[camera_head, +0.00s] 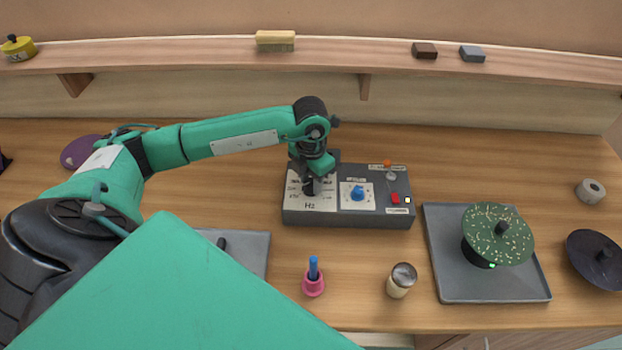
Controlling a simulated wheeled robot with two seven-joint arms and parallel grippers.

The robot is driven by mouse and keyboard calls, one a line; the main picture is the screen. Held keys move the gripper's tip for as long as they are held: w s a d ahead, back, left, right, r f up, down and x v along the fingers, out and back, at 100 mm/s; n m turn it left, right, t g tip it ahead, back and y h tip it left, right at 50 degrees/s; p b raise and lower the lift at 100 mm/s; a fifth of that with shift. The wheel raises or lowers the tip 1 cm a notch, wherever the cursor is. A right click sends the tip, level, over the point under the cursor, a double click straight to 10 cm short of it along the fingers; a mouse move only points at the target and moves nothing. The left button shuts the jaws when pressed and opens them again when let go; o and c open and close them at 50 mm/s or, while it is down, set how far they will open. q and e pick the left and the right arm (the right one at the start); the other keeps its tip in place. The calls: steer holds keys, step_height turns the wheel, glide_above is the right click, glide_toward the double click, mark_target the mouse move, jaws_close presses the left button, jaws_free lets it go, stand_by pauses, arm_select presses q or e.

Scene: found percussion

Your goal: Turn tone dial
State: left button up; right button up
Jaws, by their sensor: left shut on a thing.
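The grey control box (347,220) stands on the wooden table near the middle of the view. A dial panel marked Hz (323,204) is on its left part. My left gripper (311,186) reaches down over that panel and is shut on the dark tone dial, which it mostly hides. A blue knob (358,193) sits on a white panel to the right of it. A red button (395,198), a small white square and an orange light (387,163) are at the box's right end. My right gripper is not in view.
A grey tray (452,289) with a speckled green disc (497,232) stands at right. A black disc (597,258) and grey roll (590,191) lie beyond it. A pink holder (313,284) and a jar (401,280) stand in front. A shelf (360,61) runs behind.

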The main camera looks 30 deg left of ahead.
arm_select(q)
steer(key=shift+w+f+m+b, duration=0.1)
steer(key=shift+f+m+b, duration=0.1)
steer(key=shift+m+b, duration=1.8)
steer(key=b, duration=0.2)
steer(key=shift+r+m+b, duration=0.1)
steer(key=shift+m+b, duration=0.25)
steer(key=shift+m, duration=0.05)
steer(key=shift+r+m+b, duration=0.15)
steer(key=shift+m+b, duration=0.35)
steer(key=o, duration=1)
steer(key=shift+c, duration=0.2)
steer(key=shift+r, duration=0.1)
